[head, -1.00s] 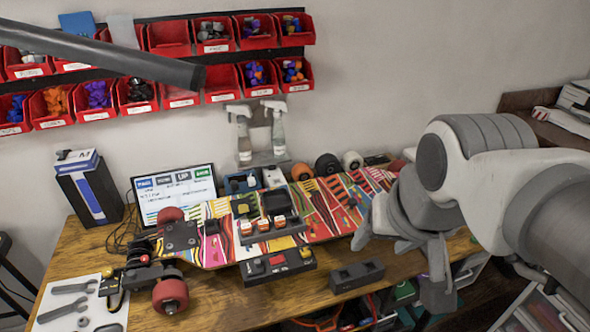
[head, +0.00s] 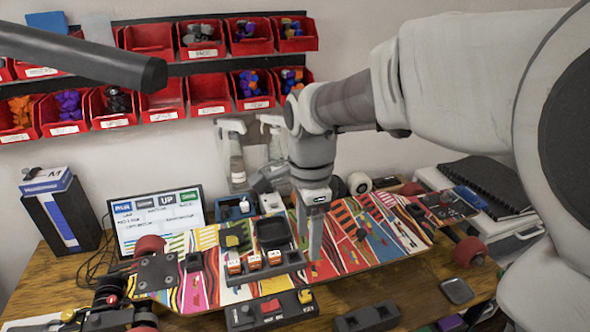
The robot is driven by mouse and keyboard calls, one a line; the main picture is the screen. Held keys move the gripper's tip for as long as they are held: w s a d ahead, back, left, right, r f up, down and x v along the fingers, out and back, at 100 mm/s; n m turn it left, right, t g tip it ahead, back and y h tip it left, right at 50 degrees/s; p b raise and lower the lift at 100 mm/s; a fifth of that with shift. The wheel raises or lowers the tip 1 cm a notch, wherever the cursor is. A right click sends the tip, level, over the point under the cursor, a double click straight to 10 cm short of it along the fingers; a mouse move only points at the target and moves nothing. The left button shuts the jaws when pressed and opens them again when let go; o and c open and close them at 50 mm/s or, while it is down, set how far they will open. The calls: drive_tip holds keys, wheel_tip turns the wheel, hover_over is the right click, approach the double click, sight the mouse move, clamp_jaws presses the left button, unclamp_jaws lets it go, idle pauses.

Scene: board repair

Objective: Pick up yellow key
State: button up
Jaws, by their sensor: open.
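A small yellow piece (head: 305,296) that looks like the yellow key sits at the right end of a dark control box (head: 270,310) with a red part in its middle. The box is at the front of the workbench, below the colourful skateboard deck (head: 350,240). My gripper (head: 309,250) points down over the middle of the deck, behind and above the yellow piece and apart from it. It is open and its fingers hold nothing visible. The fingers partly overlap in this view, so their gap is hard to see.
A dark holder with orange-and-white blocks (head: 254,263) stands left of my gripper. Spray bottles (head: 236,155) and a monitor (head: 155,222) are behind the deck. An empty dark block (head: 367,318) lies at the front. Red bins (head: 207,95) line the wall.

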sight(305, 287)
wheel_tip(305, 287, down, 10)
drive_tip(key=shift+f+b, duration=0.25)
drive_tip(key=shift+b, duration=0.7)
drive_tip(key=shift+s+a+f+b, duration=0.15)
drive_tip(key=shift+f+b, duration=0.2)
drive_tip(key=shift+f, duration=1)
drive_tip(key=shift+s+d+f+b, duration=0.1)
drive_tip(key=shift+f+b, duration=0.2)
drive_tip(key=shift+f, duration=1)
clamp_jaws()
